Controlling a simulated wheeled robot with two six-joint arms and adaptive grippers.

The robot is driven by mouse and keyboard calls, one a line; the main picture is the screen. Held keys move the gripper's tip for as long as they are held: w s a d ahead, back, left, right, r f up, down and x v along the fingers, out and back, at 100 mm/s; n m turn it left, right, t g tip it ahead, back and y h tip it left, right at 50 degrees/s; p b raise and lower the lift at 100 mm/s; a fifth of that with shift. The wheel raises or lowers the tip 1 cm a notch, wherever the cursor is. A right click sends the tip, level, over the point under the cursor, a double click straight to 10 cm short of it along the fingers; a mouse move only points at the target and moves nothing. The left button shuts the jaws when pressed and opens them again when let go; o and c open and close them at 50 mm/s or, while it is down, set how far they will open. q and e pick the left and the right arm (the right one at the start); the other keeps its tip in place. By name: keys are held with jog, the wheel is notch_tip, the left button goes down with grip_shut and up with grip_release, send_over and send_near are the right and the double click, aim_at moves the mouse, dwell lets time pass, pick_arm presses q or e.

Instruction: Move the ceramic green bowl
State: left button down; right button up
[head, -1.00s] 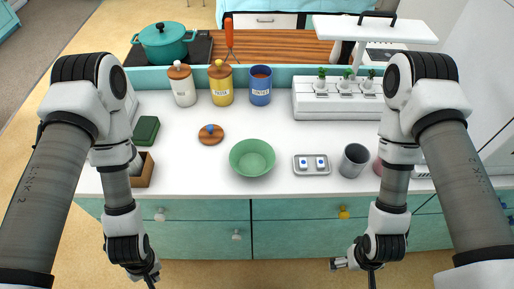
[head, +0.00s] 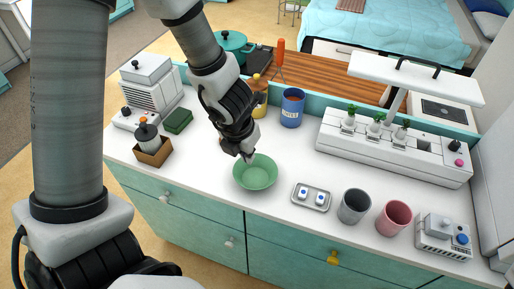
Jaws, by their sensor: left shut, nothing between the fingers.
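The green bowl (head: 256,177) stands upright and looks empty on the white counter, near the middle of the head view. My left gripper (head: 247,157) reaches down from above at the bowl's far left rim. Its fingers are shut and hold nothing. I cannot tell whether the fingertips touch the rim. The gripper hides part of the counter behind the bowl. My right gripper is not in view.
Right of the bowl are a small tray (head: 311,206) with two blue-marked pieces, a grey cup (head: 353,207) and a pink cup (head: 394,218). A blue canister (head: 292,108) and a white planter (head: 390,148) stand behind. Counter in front of the bowl is narrow.

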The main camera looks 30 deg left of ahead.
aim_at(263, 165)
pick_arm(q)
jog(key=b+x, duration=0.1)
jog(key=x, duration=0.1)
jog(key=b+x, duration=0.2)
jog(key=x, duration=0.1)
jog(key=b+x, duration=0.2)
jog(key=x, duration=0.1)
jog(key=shift+d+f, duration=0.2)
jog(key=shift+d, duration=0.1)
jog(key=w+p, duration=0.3)
jog(key=shift+w+a+r, duration=0.15)
jog(key=shift+w+r, duration=0.15)
jog(key=shift+w, duration=0.05)
jog(key=shift+w+f, duration=0.1)
jog(key=shift+w, duration=0.15)
jog(key=shift+f, duration=0.15)
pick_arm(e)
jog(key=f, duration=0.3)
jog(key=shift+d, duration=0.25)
pick_arm(q)
jog(key=shift+w, duration=0.1)
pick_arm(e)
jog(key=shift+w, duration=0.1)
